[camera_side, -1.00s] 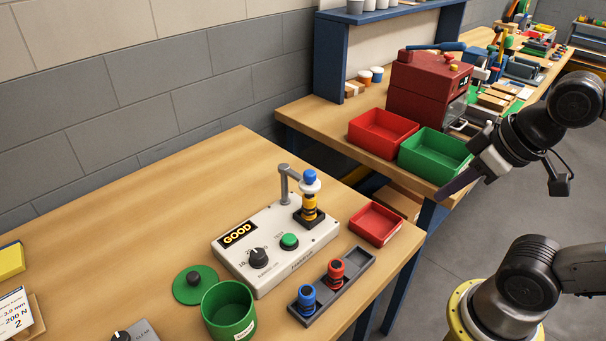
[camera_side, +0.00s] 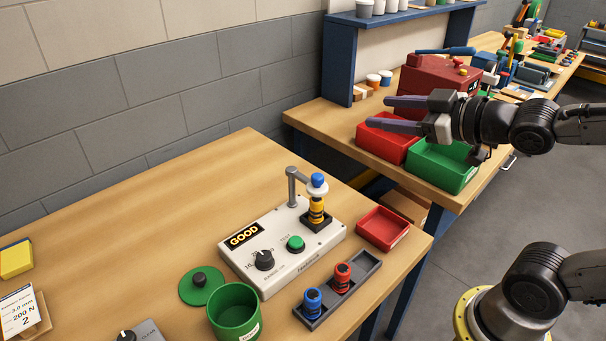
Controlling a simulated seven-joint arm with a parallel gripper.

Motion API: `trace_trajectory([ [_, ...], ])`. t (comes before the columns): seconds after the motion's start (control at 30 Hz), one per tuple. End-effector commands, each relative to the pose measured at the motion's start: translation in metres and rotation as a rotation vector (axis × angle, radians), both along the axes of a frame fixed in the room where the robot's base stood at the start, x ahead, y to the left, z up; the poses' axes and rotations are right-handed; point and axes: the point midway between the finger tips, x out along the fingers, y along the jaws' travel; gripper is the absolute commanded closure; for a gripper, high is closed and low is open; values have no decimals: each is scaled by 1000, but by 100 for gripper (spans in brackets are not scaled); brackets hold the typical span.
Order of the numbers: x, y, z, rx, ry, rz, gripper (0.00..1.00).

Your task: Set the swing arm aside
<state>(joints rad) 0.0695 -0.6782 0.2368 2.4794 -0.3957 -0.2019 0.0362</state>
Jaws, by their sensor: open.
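The grey swing arm (camera_side: 291,185) stands on a post at the back of the white tester box (camera_side: 257,279). Its end, with a blue knob (camera_side: 318,180) and a white collar, lies over a yellow-and-black banded piece (camera_side: 316,210) that stands upright in a dark square seat. The box has a lit "GOOD" display, a black dial and a green button. My gripper (camera_side: 388,112) is open and empty, with its fingers pointing left. In the picture it shows above the red and green bins, up and to the right of the swing arm and well apart from it.
A grey tray (camera_side: 360,278) holds a blue and a red piece in front of the box. A small red tray (camera_side: 383,228) stands to its right. A green cup (camera_side: 234,312) and green lid (camera_side: 200,286) are at left. The table's back left is clear.

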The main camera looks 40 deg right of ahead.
Motion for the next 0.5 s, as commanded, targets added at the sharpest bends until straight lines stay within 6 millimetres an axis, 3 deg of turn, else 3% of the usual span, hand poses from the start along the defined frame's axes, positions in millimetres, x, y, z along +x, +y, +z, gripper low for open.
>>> trace_trajectory([
  [0.1,17,11,-6,-37,-87,92,38],
  [0.27,27,34,-20,-41,-186,246,38],
  [0.5,13,63,-61,100,-274,465,38],
])
